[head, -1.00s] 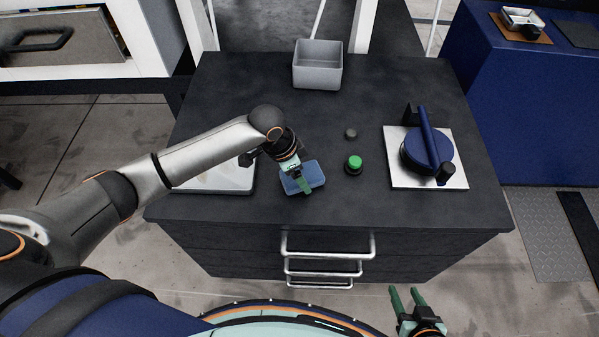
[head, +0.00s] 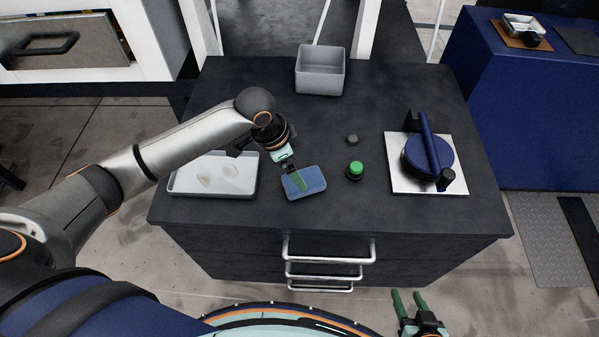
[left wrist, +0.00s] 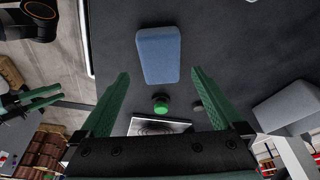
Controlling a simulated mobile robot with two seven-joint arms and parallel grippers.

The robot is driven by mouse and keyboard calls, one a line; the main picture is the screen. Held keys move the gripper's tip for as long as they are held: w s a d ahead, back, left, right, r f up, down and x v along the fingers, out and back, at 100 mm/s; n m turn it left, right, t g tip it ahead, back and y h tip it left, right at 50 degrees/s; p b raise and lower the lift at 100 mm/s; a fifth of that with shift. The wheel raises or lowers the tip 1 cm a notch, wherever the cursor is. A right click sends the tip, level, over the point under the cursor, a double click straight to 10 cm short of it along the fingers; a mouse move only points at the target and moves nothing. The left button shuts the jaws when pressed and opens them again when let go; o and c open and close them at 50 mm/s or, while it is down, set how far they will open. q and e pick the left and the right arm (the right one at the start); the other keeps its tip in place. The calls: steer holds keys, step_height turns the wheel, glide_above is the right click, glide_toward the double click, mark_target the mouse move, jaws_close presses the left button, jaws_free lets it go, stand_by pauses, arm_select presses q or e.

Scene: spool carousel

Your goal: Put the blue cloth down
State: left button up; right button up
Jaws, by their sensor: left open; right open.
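The blue cloth (head: 314,180), a folded-looking flat block, lies on the dark table top near the front edge. It also shows in the left wrist view (left wrist: 158,55), beyond and between the fingertips. My left gripper (head: 297,178) is open above the cloth, its green fingers overlapping it in the head view. In the left wrist view its fingers (left wrist: 160,73) stand wide apart with nothing between them, and the cloth looks clear of them. My right gripper (head: 408,297) is open and empty in front of the table, low at the right.
A pale tray (head: 180,185) with faint smudges lies left of the cloth. A green button (head: 355,169) and a small dark knob (head: 352,139) stand to the right. Farther right is a blue round device (head: 420,155) on a white plate. A grey bin (head: 320,82) stands at the back.

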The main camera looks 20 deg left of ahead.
arm_select(q)
steer(key=v, duration=0.5)
steer(key=shift+a+r+p, duration=0.1)
steer(key=shift+r+p, duration=0.1)
steer(key=shift+p, duration=0.1)
steer(key=shift+s, duration=0.1)
